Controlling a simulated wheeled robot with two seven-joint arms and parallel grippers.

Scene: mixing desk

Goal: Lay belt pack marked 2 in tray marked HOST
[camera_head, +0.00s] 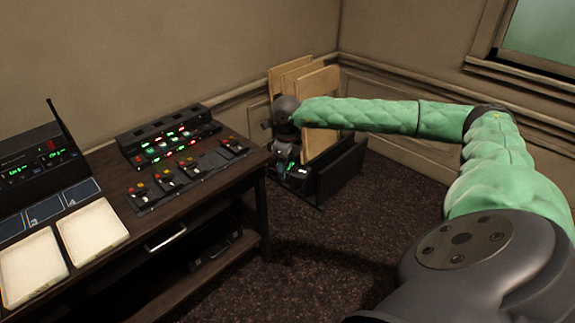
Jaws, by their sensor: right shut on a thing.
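My right gripper (286,160) reaches past the desk's right end, in front of a black crate. It is shut on a small dark thing with a green light (300,172), which looks like a belt pack; its number cannot be read. Other belt packs with green and red lights stand in a charging rack (165,143) at the back of the desk. Two pale, shallow trays, a left tray (32,268) and a right tray (92,234), lie at the desk's front left. I cannot read HOST on either. My left gripper is not in view.
A dark row of units with coloured knobs (188,174) lies in front of the rack. A radio base with an antenna (38,165) stands at the left. Numbered dark plates (45,209) lie behind the trays. The black crate (343,174) holds upright wooden boards (318,95).

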